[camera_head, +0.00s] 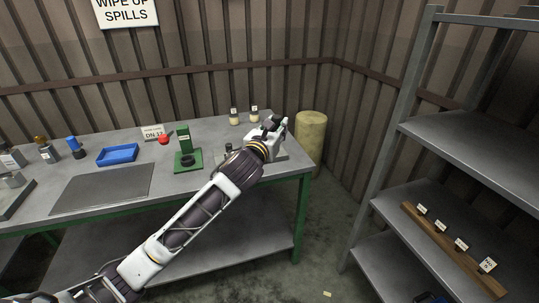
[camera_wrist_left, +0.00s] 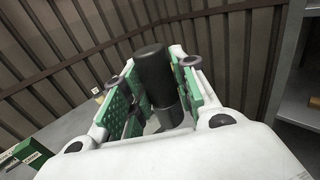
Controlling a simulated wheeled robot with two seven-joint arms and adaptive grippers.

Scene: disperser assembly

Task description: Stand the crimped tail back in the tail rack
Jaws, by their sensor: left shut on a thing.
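My left gripper (camera_head: 277,124) is over the right end of the workbench in the head view. In the left wrist view its green-padded jaws (camera_wrist_left: 160,100) are shut on a thick black cylinder with a grey lower end, which I take as the crimped tail (camera_wrist_left: 155,72). It stands lengthwise between the pads, and its lower end is partly hidden. My right gripper is in neither view.
The workbench (camera_head: 215,136) carries a green press-like stand (camera_head: 186,150), a blue tray (camera_head: 117,154), a red ball-shaped item (camera_head: 164,140) and two small labelled bottles (camera_head: 234,117) at the back. A tan drum (camera_head: 310,135) stands beside it. Metal shelving (camera_head: 470,150) with a labelled wooden strip (camera_head: 445,247) is at right.

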